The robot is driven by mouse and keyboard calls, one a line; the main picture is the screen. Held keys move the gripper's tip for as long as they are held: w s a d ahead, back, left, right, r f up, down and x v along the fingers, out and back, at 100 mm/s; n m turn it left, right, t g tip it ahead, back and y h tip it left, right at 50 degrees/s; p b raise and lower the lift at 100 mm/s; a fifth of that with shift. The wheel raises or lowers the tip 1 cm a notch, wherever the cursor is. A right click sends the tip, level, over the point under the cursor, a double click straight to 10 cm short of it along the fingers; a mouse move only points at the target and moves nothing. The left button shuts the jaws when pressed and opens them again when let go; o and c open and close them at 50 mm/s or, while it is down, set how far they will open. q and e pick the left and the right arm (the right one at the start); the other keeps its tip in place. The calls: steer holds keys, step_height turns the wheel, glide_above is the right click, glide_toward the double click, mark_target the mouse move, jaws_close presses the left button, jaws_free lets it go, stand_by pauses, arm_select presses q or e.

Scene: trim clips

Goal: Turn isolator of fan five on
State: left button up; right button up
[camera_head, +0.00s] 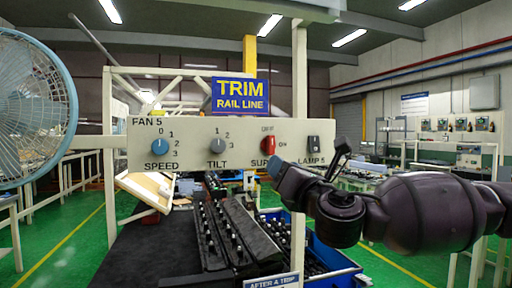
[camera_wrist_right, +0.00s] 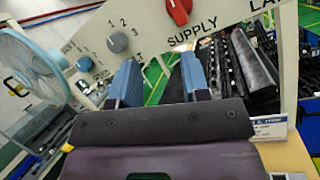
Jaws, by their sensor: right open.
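The fan 5 panel (camera_head: 190,130) is a pale plate facing me. The knob also shows at the top edge of the right wrist view (camera_wrist_right: 179,10), partly cut off. My right gripper (camera_head: 275,167) is just below the knob and covers part of the "SUPPLY" lettering. In the right wrist view its two blue fingers (camera_wrist_right: 160,82) are apart with nothing between them. My left gripper is not in view.
The blue speed knob (camera_head: 160,147) and grey tilt knob (camera_head: 217,146) are to the left on the panel. The lamp switch (camera_head: 313,143) is to the right. The blue fan (camera_head: 30,110) is at far left. Black trays (camera_head: 235,235) of clips lie below.

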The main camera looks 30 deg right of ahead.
mark_target(273, 145)
steer(key=w+d+r+h+p, duration=0.1)
steer(key=w, duration=0.1)
steer(key=w+d+r+n+h+p, duration=0.1)
steer(key=w, duration=0.2)
steer(key=w+d+r+n+h+p, duration=0.1)
steer(key=w, duration=0.2)
steer(key=shift+w+r, duration=0.25)
steer(key=shift+r, duration=0.15)
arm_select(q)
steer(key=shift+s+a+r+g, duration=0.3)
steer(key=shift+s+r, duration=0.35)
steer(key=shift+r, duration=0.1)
arm_select(e)
steer(key=shift+w+d+r, duration=0.2)
steer(key=shift+w, duration=0.35)
jaws_close()
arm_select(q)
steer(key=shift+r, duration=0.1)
